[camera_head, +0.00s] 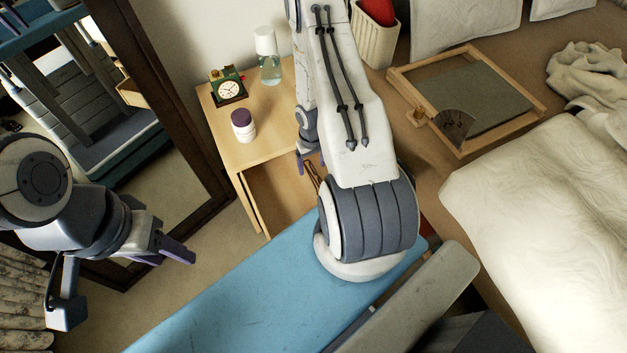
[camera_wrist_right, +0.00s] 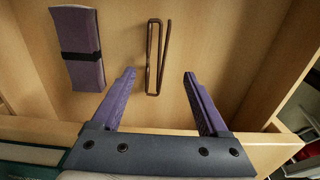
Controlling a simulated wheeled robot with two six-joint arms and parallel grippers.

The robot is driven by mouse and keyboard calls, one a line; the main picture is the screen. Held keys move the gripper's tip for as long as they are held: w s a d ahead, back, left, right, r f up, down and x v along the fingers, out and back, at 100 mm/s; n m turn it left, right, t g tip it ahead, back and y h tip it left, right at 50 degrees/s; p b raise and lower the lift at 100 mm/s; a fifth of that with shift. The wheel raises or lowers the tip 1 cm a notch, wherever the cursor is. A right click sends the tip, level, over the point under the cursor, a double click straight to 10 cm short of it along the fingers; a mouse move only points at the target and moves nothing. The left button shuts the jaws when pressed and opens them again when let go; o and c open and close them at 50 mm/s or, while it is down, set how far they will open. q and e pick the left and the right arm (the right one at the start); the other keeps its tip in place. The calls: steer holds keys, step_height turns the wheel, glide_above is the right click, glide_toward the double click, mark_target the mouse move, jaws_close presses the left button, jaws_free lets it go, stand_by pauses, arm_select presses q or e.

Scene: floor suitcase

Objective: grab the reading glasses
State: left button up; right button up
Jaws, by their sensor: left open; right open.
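The brown reading glasses (camera_wrist_right: 150,62) lie folded on a wooden surface inside the bedside unit, seen narrow and upright in the right wrist view. A small brown part of them also shows in the head view (camera_head: 313,174), mostly hidden by my right arm. My right gripper (camera_wrist_right: 159,74) is open and empty, its two purple fingers pointing toward the glasses. The glasses appear in line between the fingertips, nearer the left one. I cannot tell the remaining gap. My left gripper (camera_head: 170,252) is open and empty, far left of the bedside unit.
A purple case with a black band (camera_wrist_right: 78,48) lies left of the glasses. Wooden walls enclose them, with a front edge (camera_wrist_right: 260,140) below the gripper. A clock (camera_head: 229,88), white jar (camera_head: 243,125) and bottle (camera_head: 268,60) stand on the bedside top. A wooden tray (camera_head: 532,107) lies right.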

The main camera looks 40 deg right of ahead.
mark_target(313, 174)
step_height(313, 174, down, 2)
steer(key=shift+f+b, duration=0.1)
steer(key=shift+b, duration=0.4)
steer(key=f+b, duration=0.2)
steer(key=f, duration=0.1)
steer(key=f+b, duration=0.1)
steer(key=f, duration=0.1)
steer(key=shift+w+d+f+b, duration=0.1)
steer(key=shift+d+b, duration=0.2)
steer(key=shift+b, duration=0.05)
arm_select(q)
step_height(313, 174, down, 6)
steer(key=shift+r, duration=0.2)
arm_select(e)
jaws_close()
